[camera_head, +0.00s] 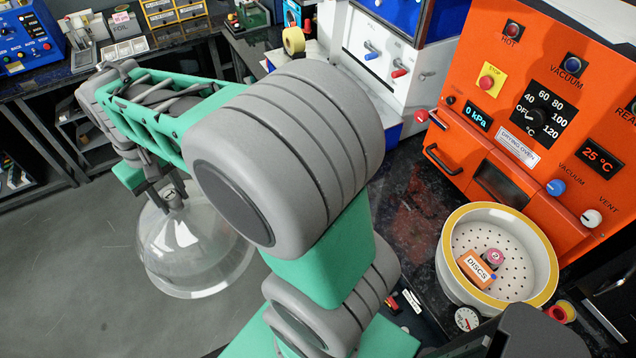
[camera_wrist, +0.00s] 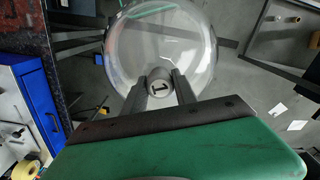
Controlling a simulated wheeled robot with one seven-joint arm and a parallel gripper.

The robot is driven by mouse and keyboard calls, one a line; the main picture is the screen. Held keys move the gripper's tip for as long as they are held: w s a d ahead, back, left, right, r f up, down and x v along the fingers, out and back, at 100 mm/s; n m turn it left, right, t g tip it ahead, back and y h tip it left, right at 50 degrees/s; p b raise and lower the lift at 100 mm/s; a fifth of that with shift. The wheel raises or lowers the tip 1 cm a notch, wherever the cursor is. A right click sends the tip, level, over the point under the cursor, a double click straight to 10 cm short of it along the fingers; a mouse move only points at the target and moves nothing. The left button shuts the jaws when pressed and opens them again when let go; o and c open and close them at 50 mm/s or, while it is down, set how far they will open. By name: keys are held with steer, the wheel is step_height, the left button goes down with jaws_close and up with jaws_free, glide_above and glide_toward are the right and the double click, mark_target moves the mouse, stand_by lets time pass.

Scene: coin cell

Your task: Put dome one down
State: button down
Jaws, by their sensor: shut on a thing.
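The clear glass dome (camera_head: 192,252) hangs from my gripper (camera_head: 172,195) in the head view, with grey floor behind it. It is clear of the benches. In the wrist view the dome (camera_wrist: 160,45) shows below my gripper (camera_wrist: 160,88), whose two dark fingers are shut on its round grey knob (camera_wrist: 160,84). The knob bears the number 1. The dome looks roughly upright, with its open rim downward. My arm hides part of the bench between the dome and the orange oven.
A round white vessel with a yellow rim (camera_head: 447,272) stands on the dark bench at right, holding a box marked DISCS (camera_head: 476,268). Behind it is an orange drying oven (camera_head: 510,120). A dark bench (camera_head: 120,68) with equipment runs along the back left. Open floor (camera_head: 75,260) lies at lower left.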

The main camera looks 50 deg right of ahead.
steer(key=shift+w+d, duration=0.15)
steer(key=shift+w, duration=0.15)
steer(key=d+m+b, duration=0.1)
steer(key=d+m, duration=0.1)
steer(key=d, duration=0.2)
steer(key=d+f+m+b, duration=0.1)
steer(key=d+b, duration=0.1)
steer(key=d, duration=0.2)
steer(key=d+f+m+b, duration=0.1)
steer(key=d+m+b, duration=0.1)
steer(key=d, duration=0.2)
steer(key=shift+s+f+m, duration=0.1)
steer(key=shift+s+m, duration=0.2)
steer(key=s+d+f+m+b, duration=0.2)
steer(key=s+d+m+b, duration=0.35)
steer(key=d, duration=0.55)
steer(key=s+d+f+m+b, duration=0.1)
steer(key=s+d+m+b, duration=0.2)
steer(key=s+d+m, duration=0.45)
steer(key=s+d+f+m+b, duration=0.1)
steer(key=s+d+m+b, duration=0.3)
steer(key=s+d, duration=0.75)
steer(key=s+d+f+p, duration=0.3)
steer(key=s+d+f, duration=0.3)
steer(key=d+f, duration=0.2)
steer(key=d, duration=0.2)
steer(key=shift+s+d, duration=0.35)
steer(key=shift+s, duration=0.05)
steer(key=shift+f, duration=0.1)
